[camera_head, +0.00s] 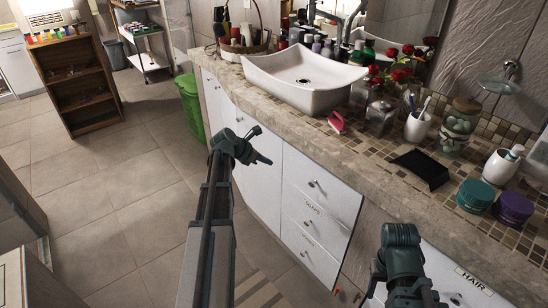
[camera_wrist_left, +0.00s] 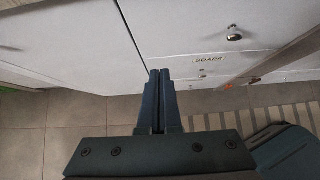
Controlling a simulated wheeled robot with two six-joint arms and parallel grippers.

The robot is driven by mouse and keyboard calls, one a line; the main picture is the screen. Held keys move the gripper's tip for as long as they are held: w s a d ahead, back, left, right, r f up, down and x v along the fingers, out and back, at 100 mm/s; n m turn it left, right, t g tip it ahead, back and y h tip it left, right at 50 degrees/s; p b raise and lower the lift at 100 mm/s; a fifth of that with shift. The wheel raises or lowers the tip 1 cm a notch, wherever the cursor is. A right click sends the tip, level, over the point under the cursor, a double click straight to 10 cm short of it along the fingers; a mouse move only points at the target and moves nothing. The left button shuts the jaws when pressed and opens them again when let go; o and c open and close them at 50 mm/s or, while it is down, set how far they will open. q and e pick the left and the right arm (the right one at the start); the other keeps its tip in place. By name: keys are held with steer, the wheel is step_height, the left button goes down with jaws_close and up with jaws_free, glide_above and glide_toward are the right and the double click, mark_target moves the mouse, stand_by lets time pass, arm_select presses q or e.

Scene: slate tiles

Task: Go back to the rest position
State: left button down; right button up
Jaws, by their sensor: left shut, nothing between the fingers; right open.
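My left gripper (camera_head: 264,159) is out in front of the white cabinet doors, below the counter edge. In the left wrist view its two dark fingers (camera_wrist_left: 160,73) are together with nothing between them, close to the cabinet front. My right gripper (camera_head: 398,298) is at the bottom of the head view, in front of the cabinet near the HAIR label. It is open, and its lower part is cut off by the frame edge.
A stone counter (camera_head: 285,113) carries a white basin (camera_head: 300,82), a pink item (camera_head: 337,122), a black tray (camera_head: 421,170), a white cup (camera_head: 417,127) and jars. Drawers (camera_head: 312,208) lie below. A green bin (camera_head: 190,104) and wooden shelf (camera_head: 77,84) stand left. Tiled floor (camera_head: 115,205) is open.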

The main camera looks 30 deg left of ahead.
arm_select(q)
steer(key=shift+p+v, duration=0.35)
steer(key=shift+v, duration=0.6)
steer(key=s+d+f+m+g, duration=0.25)
steer(key=d+m, duration=0.25)
steer(key=d, duration=0.3)
steer(key=s+d+f+m+g, duration=0.1)
steer(key=s+d+m, duration=0.2)
steer(key=d+m, duration=0.4)
steer(key=s+d+f+m+g, duration=0.15)
steer(key=d+m, duration=0.25)
steer(key=d, duration=0.5)
steer(key=s+d+f+m+g+y, duration=0.1)
steer(key=s+d+m+g+y, duration=0.3)
steer(key=s+d+m, duration=1.15)
step_height(320, 180, up, 15)
steer(key=s+a+m+p, duration=0.1)
steer(key=a+m+p, duration=0.1)
steer(key=p, duration=1.3)
steer(key=shift+s+m+t+y, duration=0.3)
steer(key=shift+s+m+y, duration=0.1)
steer(key=shift+m, duration=0.45)
steer(key=shift+a, duration=0.1)
